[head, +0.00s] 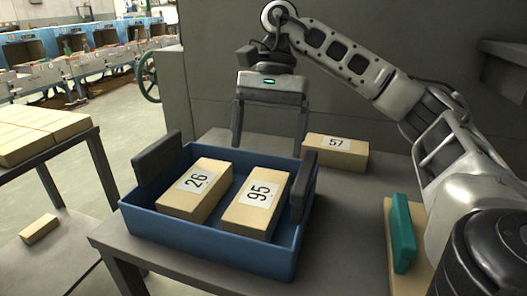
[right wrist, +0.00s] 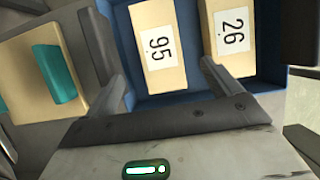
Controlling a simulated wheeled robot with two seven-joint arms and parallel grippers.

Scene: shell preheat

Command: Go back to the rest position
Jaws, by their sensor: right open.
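My right gripper (head: 269,146) is open and empty in the head view, with its two fingers pointing down behind the blue bin (head: 205,236). The bin stands on the grey table and has a dark upright plate at each end. Inside it lie two tan blocks, block 26 (head: 188,205) on the left and block 95 (head: 249,217) on the right. Both also show in the right wrist view, block 95 (right wrist: 160,73) and block 26 (right wrist: 236,61). Block 57 (head: 349,160) lies outside the bin, right of the gripper. My left gripper is not in view.
A grey wall (head: 380,120) rises behind the table. A second table with tan blocks (head: 45,122) is at the left, with a loose block (head: 38,229) below.

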